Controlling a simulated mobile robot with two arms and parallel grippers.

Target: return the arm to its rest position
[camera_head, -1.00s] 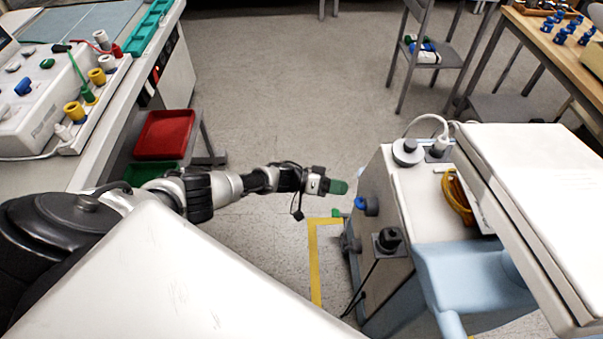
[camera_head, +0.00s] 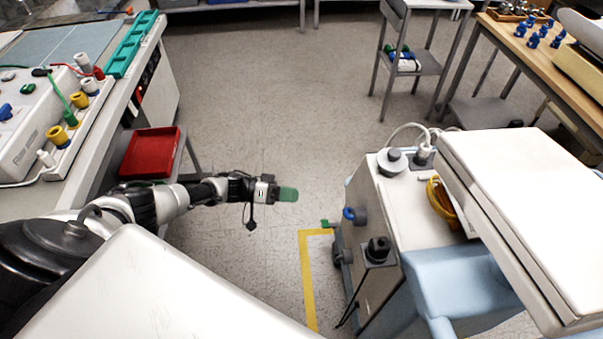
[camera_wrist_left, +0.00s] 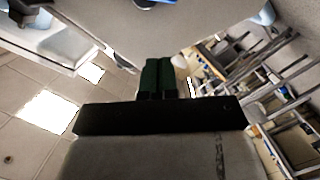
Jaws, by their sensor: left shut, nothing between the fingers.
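My left arm comes in from the left in the head view and stretches over open floor. Its gripper (camera_head: 288,194) has green fingertips and sits between the bench on the left and the pump cart on the right, touching neither. In the left wrist view the two green fingers (camera_wrist_left: 158,75) lie side by side, shut, with nothing between them. My right gripper is not in view.
A white pump cart (camera_head: 375,215) with a blue part (camera_head: 450,275) stands right of the gripper. A red bin (camera_head: 150,153) sits beside the left bench, close to my left arm. Yellow tape (camera_head: 306,275) marks the floor. The floor (camera_head: 270,90) ahead is clear.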

